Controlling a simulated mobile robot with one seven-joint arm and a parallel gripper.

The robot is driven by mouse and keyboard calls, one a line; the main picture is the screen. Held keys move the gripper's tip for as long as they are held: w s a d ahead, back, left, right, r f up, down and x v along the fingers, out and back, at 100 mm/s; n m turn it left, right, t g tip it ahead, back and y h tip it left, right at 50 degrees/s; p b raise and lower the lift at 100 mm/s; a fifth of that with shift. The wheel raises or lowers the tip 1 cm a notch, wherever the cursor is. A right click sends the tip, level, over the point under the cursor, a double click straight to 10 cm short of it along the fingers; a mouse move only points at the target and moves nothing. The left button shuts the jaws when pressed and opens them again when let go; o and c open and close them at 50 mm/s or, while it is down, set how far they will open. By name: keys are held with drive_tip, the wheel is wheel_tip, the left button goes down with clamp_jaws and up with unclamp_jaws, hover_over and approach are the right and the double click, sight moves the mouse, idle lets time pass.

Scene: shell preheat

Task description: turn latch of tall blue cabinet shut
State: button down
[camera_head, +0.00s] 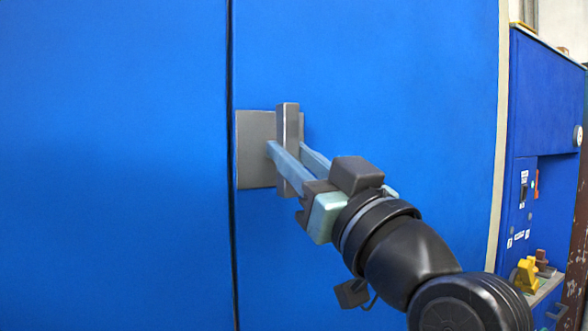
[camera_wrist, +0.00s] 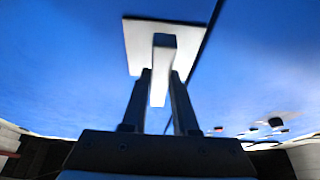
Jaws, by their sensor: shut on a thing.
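The tall blue cabinet (camera_head: 120,150) fills most of the head view, with a dark vertical seam between its two doors. The latch (camera_head: 288,122) is a grey bar standing vertical in front of a square grey plate (camera_head: 254,150), on the right door beside the seam. My gripper (camera_head: 288,152) reaches in from the lower right, with one finger on each side of the bar, shut on it. In the wrist view the latch (camera_wrist: 164,62) runs down between the two dark fingers (camera_wrist: 159,95), with its pale plate (camera_wrist: 138,40) behind. The finger contact faces are hidden.
To the right, past a pale vertical edge strip (camera_head: 500,130), stands another blue unit (camera_head: 545,95) with switches and labels. A yellow object (camera_head: 526,272) sits on its ledge at the lower right. The door faces around the latch are flat and clear.

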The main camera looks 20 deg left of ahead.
idle(0.3)
drive_tip(key=c, duration=0.7)
unclamp_jaws()
drive_tip(key=b+v, duration=0.2)
drive_tip(key=v, duration=1.1)
drive_tip(key=shift+w, duration=0.1)
